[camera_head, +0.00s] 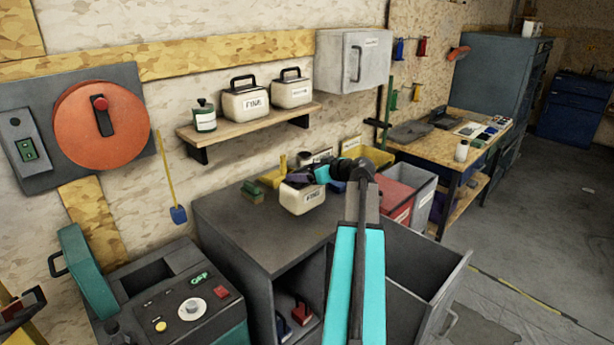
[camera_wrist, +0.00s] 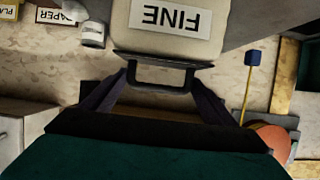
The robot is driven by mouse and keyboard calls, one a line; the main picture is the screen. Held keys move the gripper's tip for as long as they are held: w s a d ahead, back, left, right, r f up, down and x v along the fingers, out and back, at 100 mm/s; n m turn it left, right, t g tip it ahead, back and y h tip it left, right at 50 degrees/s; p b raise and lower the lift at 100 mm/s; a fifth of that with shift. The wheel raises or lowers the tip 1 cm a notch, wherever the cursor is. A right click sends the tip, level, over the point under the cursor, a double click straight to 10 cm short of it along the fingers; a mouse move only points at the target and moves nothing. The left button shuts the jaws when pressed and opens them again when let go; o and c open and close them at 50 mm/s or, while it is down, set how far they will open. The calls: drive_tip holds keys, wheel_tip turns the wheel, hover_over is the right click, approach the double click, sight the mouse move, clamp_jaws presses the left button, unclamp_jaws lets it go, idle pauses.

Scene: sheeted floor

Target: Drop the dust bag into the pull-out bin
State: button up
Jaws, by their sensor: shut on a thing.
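The dust bag (camera_head: 303,198) is a cream box-shaped bag with a dark handle and a label reading FINE. My gripper (camera_head: 322,174) is shut on its handle and holds it over the front part of the grey cabinet's top. In the wrist view my gripper's dark fingers (camera_wrist: 160,84) sit either side of the handle, and the bag (camera_wrist: 170,42) fills the top middle. The pull-out bin (camera_head: 447,292) is a grey open-topped drawer drawn out at the cabinet's right, lower than the bag. My arm hides part of it, and its bottom is out of sight.
Two similar bags (camera_head: 245,102) stand on the wall shelf (camera_head: 250,124) beside a green-labelled jar. Small items and a yellow container (camera_head: 368,156) sit at the cabinet top's back. Red (camera_head: 398,190) and grey bins stand behind the drawer. Open floor (camera_head: 540,230) lies right.

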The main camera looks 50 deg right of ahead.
drive_tip(key=shift+f, duration=1.15)
drive_tip(key=o, duration=1.7)
drive_tip(key=shift+o, duration=0.2)
drive_tip(key=shift+r+p, duration=0.2)
drive_tip(key=shift+p, duration=0.1)
drive_tip(key=shift+s+a, duration=0.1)
drive_tip(key=shift+s, duration=0.25)
drive_tip(key=b+v, duration=0.2)
drive_tip(key=v, duration=0.9)
drive_tip(key=shift+b, duration=0.35)
drive_tip(key=shift+s+r, duration=0.1)
drive_tip(key=shift+s, duration=0.05)
